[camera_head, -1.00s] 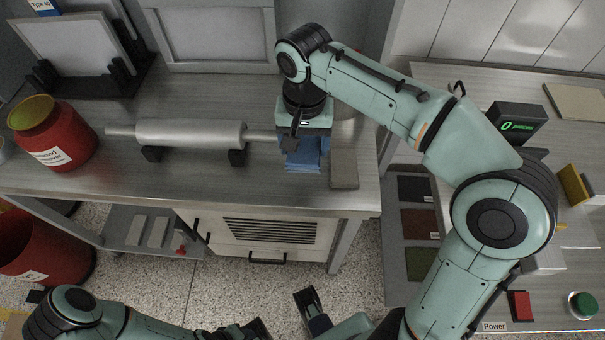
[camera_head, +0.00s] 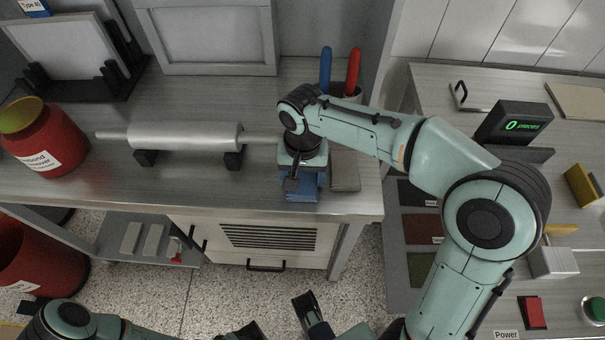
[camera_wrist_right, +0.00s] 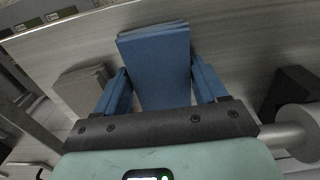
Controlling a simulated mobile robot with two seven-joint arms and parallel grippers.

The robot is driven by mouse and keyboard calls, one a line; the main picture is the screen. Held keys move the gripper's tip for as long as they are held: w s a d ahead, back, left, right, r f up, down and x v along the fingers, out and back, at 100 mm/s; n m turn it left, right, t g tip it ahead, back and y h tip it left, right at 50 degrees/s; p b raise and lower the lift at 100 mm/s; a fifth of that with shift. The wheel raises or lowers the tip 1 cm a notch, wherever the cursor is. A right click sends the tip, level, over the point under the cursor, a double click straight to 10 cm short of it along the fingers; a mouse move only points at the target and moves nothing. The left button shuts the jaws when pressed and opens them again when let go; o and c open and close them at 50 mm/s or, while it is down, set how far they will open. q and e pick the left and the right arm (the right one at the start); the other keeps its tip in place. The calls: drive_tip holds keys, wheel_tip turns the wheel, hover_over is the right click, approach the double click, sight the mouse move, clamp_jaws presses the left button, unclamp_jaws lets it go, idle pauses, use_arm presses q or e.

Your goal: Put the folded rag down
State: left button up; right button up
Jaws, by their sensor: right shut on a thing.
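The folded rag is blue and shows between the blue fingers in the right wrist view (camera_wrist_right: 156,65). In the head view only its lower part (camera_head: 303,193) shows below my right gripper (camera_head: 302,181), close to the counter's front edge. My right gripper is shut on the rag and points down. I cannot tell whether the rag touches the counter (camera_head: 90,187). My left gripper (camera_head: 280,320) is at the bottom edge of the head view, partly cut off, and its jaw state is unclear.
A grey folded piece (camera_head: 345,171) lies just right of the rag. A metal roller (camera_head: 185,137) on dark supports lies to the left, with a red jar (camera_head: 45,140) beyond it. Red and blue handled tools (camera_head: 352,72) stand in a cup behind.

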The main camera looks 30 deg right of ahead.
sight(303, 178)
drive_tip(key=o, duration=0.9)
drive_tip(key=shift+f, duration=0.15)
drive_tip(key=shift+o, duration=0.2)
use_arm(q)
drive_tip(key=r+p, duration=0.1)
drive_tip(key=s+r+p, duration=0.1)
drive_tip(key=p, duration=0.1)
drive_tip(key=shift+s+r, duration=0.1)
drive_tip(key=shift+r, duration=0.2)
use_arm(e)
wheel_tip(303, 178, up, 12)
drive_tip(key=shift+r, duration=0.2)
drive_tip(key=shift+s, duration=0.1)
